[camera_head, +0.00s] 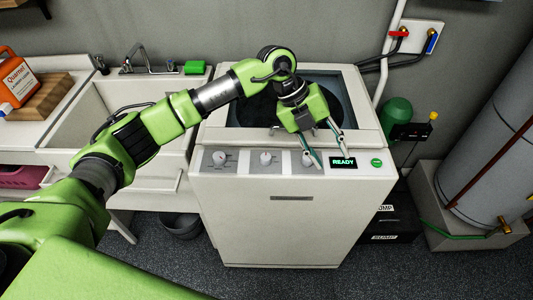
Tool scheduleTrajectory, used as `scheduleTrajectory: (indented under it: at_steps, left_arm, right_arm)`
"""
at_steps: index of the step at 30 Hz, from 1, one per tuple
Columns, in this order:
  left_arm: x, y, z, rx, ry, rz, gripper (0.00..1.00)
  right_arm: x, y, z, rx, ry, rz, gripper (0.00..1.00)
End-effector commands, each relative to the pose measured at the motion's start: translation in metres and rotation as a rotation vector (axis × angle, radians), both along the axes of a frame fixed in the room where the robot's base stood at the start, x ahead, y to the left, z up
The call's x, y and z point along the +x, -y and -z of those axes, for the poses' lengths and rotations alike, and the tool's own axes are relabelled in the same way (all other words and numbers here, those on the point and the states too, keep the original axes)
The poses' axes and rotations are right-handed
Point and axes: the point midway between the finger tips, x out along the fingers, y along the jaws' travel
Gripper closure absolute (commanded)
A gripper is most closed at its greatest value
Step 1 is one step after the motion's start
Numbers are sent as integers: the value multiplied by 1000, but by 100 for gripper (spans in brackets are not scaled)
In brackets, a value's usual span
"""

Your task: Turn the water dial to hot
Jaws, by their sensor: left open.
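A white top-loading washer (290,225) stands in the middle, with a row of dials on its front panel. The left dial (218,157) and the middle dial (266,158) are in plain view. The right dial (307,159) is partly hidden by a finger of my left gripper. The dial labels are too small to read, so I cannot tell which one is for water. My left gripper (330,156) is open and empty, pointing down over the panel between the right dial and the READY display (343,162). I cannot tell whether a finger touches the dial. My right gripper is out of view.
A green button (376,162) is right of the display. My left arm crosses above a sink (110,112). An orange bottle (17,77) on a wooden block is at the far left. Wall valves (414,37), a grey tank (495,130) and black boxes (390,222) are at the right.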

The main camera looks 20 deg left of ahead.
Motion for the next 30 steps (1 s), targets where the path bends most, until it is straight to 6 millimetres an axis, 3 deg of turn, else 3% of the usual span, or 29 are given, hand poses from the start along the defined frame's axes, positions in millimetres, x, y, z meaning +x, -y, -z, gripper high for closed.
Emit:
scheduleTrajectory:
  at_steps: [1,3,6,9,13,17,30]
  left_arm:
    - [15,-37,-2,138,3,-40,59]
    - [28,-86,-4,308,-10,-102,59]
    - [38,-137,-16,479,-24,-182,59]
    - [40,-164,-24,568,-37,-231,59]
    - [40,-173,-21,599,-43,-248,59]
    - [39,-173,-4,597,-47,-245,59]
    - [39,-171,85,594,-45,-242,59]
  right_arm:
    - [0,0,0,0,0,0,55]
    - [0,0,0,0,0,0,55]
    - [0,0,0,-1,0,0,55]
    - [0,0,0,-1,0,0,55]
    - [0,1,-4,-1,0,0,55]
    - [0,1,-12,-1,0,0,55]
    - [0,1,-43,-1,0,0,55]
